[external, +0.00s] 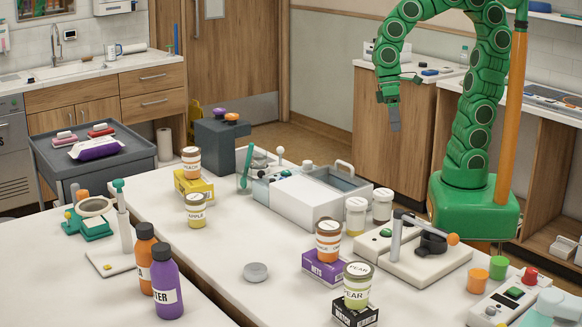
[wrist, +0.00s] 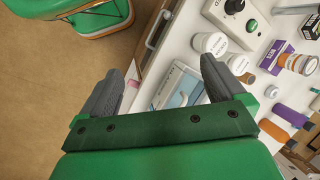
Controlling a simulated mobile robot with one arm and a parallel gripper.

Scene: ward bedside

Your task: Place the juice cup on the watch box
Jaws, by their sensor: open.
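A lidded cup with an orange band (external: 328,240), apparently the juice cup, stands upright on a purple box (external: 324,269); its lettering is only partly legible. The small black box (external: 355,314), apparently the watch box, is at the front of the table, with a pear-labelled cup (external: 358,288) upright on its top. My gripper (external: 394,120) is raised beyond the table's far side, well away from both. In the wrist view my gripper (wrist: 162,80) is open and empty, with the purple box (wrist: 275,57) and orange-banded cup (wrist: 300,64) off to the right.
Orange and purple bottles (external: 167,285) stand front left. Small coloured cups (external: 478,280) are front right. Tabletop left of the purple box is mostly clear.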

